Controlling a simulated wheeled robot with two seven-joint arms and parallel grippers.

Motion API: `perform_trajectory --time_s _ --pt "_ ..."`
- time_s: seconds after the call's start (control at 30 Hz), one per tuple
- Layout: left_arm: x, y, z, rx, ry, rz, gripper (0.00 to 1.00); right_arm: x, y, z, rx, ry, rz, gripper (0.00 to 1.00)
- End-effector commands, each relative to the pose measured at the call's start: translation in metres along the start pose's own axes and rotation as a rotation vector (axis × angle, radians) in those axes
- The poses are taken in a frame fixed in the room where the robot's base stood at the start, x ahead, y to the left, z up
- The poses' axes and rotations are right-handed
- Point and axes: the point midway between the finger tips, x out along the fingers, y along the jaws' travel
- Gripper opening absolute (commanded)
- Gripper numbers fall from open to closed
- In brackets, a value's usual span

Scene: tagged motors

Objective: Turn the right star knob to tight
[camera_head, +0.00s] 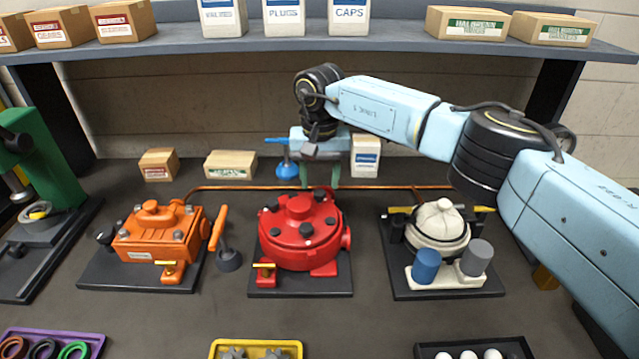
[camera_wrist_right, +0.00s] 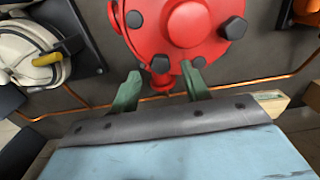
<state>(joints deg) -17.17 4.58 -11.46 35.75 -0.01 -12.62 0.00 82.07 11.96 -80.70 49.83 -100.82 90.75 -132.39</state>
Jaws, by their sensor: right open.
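The red motor (camera_head: 300,232) stands on a dark base plate in the middle of the bench. I cannot tell for certain which is the right star knob. My left gripper is out of view.
An orange motor (camera_head: 150,235) stands left and a cream motor (camera_head: 437,228) right. A copper pipe (camera_head: 240,187) runs behind them. A blue item (camera_head: 287,168) and boxes (camera_head: 230,164) sit near the wall. Trays line the front edge (camera_head: 257,343).

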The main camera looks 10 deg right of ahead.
Motion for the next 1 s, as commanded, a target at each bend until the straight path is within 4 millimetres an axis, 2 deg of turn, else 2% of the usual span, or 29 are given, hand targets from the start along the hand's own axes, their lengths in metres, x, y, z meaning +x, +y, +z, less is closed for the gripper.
perform_trajectory --time_s 0.2,0.53,0.87,1.0 --pt "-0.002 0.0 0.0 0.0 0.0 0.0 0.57 0.021 0.0 0.0 0.001 -0.002 0.0 0.47" --pt "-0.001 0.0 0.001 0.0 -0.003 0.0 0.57 0.023 0.0 0.0 0.0 0.0 0.0 0.45" --pt "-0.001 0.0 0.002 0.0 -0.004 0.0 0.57 0.023 0.0 0.0 0.0 0.0 0.0 0.02" --pt "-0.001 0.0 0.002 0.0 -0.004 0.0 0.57 0.023 0.0 0.0 0.005 0.0 0.0 0.02"
